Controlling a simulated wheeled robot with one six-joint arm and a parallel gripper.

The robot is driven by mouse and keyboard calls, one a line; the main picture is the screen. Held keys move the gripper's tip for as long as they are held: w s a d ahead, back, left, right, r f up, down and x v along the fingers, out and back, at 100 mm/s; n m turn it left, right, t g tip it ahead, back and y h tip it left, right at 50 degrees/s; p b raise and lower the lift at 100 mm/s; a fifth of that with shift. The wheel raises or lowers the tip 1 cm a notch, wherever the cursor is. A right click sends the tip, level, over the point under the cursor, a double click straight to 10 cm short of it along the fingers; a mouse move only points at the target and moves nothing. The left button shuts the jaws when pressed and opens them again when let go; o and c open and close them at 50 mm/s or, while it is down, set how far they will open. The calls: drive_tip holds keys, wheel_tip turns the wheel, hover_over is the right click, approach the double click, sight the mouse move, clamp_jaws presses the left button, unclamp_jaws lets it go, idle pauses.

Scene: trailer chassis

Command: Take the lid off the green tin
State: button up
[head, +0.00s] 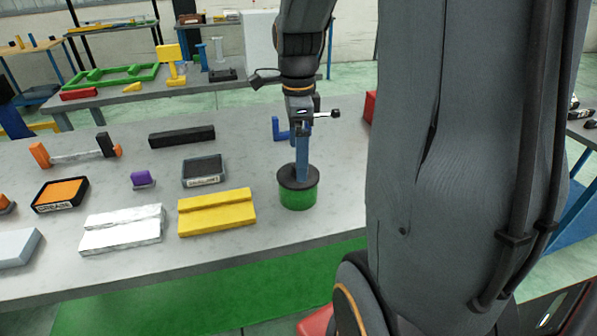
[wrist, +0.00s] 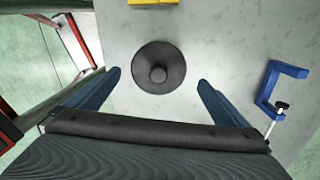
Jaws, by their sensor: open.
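The green tin (head: 298,198) stands upright on the grey table near its front edge. Its dark round lid (head: 286,181) sits on top; in the wrist view the lid (wrist: 158,68) shows from above with a small knob (wrist: 158,74) at its centre. My gripper (head: 302,172) points down over the tin in the head view and partly covers the lid. In the wrist view my gripper (wrist: 157,77) is open, with one blue finger on each side of the lid and nothing between them touching it. The tin's green body is hidden under the lid there.
A blue clamp (wrist: 281,95) lies to the right in the wrist view. Left of the tin are a yellow block (head: 217,212), a white block (head: 122,230) and a dark-rimmed tray (head: 203,171). A black bar (head: 181,136) lies farther back.

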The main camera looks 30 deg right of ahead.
sight(285, 176)
drive_tip(key=shift+s+f+p, duration=0.1)
drive_tip(key=shift+f+p, duration=0.35)
drive_tip(key=shift+f, duration=1.55)
drive_tip(key=shift+c, duration=0.3)
drive_tip(key=c, duration=1)
drive_tip(key=shift+r, duration=0.1)
